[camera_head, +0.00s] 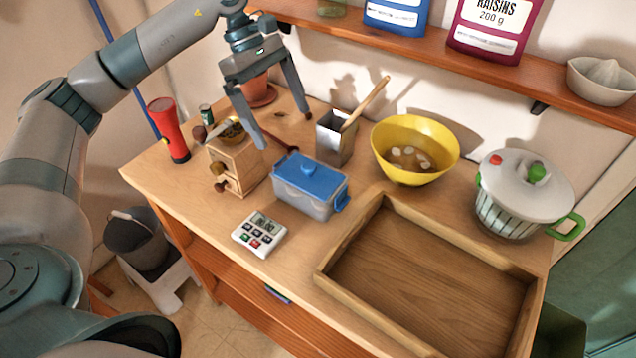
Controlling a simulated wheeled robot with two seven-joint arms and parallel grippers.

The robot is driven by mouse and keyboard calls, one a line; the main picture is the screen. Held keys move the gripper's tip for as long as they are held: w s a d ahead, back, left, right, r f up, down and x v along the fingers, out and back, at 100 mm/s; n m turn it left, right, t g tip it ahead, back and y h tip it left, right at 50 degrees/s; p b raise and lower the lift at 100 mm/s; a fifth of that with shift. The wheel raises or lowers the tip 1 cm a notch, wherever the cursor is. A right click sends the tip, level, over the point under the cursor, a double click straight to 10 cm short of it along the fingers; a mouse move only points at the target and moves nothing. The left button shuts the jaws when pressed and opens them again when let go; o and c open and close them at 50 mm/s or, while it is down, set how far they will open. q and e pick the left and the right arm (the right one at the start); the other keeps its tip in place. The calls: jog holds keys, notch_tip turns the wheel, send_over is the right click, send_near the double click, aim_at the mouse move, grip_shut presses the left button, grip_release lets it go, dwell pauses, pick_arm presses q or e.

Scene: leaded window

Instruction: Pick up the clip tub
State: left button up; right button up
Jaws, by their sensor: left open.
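The clip tub (309,188) is a small grey box with a blue lid and a blue clip at its right end. It stands upright on the wooden table, near the middle, with its lid closed. My left gripper (285,131) is open and empty, its fingers pointing down. In the picture it is above and a little left of the tub, apart from it. My right gripper is not in view.
A wooden grinder (238,166) stands close left of the tub, a metal holder (335,140) behind it, a timer (259,234) in front. A yellow bowl (413,150) and wooden tray (430,280) are to the right. A shelf (440,62) runs above.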

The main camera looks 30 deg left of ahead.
aim_at(301, 169)
pick_arm(q)
jog(key=p+x, duration=0.1)
jog(key=x, duration=0.2)
jog(key=p+x, duration=0.2)
jog(key=x, duration=0.2)
jog(key=p+x, duration=0.2)
jog(key=x, duration=0.2)
jog(key=shift+s+d+f, duration=0.15)
jog(key=shift+s+d, duration=0.05)
jog(key=shift+s, duration=0.05)
jog(key=shift+d+f, duration=0.1)
jog(key=shift+f, duration=0.2)
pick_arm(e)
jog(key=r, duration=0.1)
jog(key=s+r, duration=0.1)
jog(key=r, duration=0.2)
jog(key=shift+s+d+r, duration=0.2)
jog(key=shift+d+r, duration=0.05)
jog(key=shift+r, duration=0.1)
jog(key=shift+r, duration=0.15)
